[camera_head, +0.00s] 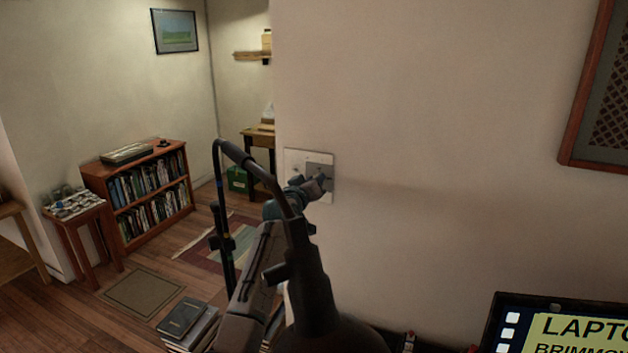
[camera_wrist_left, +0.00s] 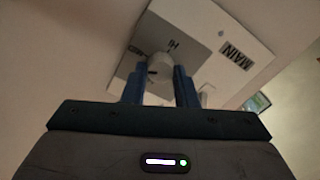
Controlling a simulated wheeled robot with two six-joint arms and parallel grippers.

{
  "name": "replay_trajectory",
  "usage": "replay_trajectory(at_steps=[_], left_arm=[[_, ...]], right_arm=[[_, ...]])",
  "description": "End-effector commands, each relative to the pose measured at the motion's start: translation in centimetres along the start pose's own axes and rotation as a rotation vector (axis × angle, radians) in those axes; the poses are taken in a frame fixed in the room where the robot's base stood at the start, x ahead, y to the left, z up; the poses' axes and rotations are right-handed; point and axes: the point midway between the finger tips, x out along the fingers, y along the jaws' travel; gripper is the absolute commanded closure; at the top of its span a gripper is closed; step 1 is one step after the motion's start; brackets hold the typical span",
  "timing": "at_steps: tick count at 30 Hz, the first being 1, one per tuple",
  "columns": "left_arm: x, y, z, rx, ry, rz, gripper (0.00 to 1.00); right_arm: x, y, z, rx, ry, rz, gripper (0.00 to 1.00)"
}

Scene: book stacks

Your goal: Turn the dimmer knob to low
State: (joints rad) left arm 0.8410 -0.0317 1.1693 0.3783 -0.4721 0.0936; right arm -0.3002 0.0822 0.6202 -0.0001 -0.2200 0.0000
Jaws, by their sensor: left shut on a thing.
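The wall plate (camera_head: 295,158) is pale and fixed near the wall's left edge; my left gripper (camera_head: 318,184) reaches up to it. In the left wrist view the plate (camera_wrist_left: 255,38) carries a "MAIN" label and a grey panel (camera_wrist_left: 190,22) marked "HI". The round grey dimmer knob (camera_wrist_left: 160,66) sits between the fingers of my left gripper (camera_wrist_left: 160,78), which is shut on it. A dark mark shows on the knob's left side. In the head view the fingers hide the knob. My right gripper is not in view.
Stacked books (camera_head: 190,325) lie at the bottom left of my arm. A bookcase (camera_head: 145,195) and a small table (camera_head: 75,210) stand farther left. The wall right of the plate is bare up to a framed panel (camera_head: 580,140).

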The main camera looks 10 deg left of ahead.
Motion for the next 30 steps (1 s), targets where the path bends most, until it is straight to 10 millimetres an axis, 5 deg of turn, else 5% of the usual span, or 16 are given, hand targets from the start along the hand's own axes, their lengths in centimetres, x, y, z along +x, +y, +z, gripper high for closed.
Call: replay_trajectory(at_steps=[30], left_arm=[[0.0, -0.3, 0.2, -0.927, -0.001, -0.001, 0.97]], right_arm=[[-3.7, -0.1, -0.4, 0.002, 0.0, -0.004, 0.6]])
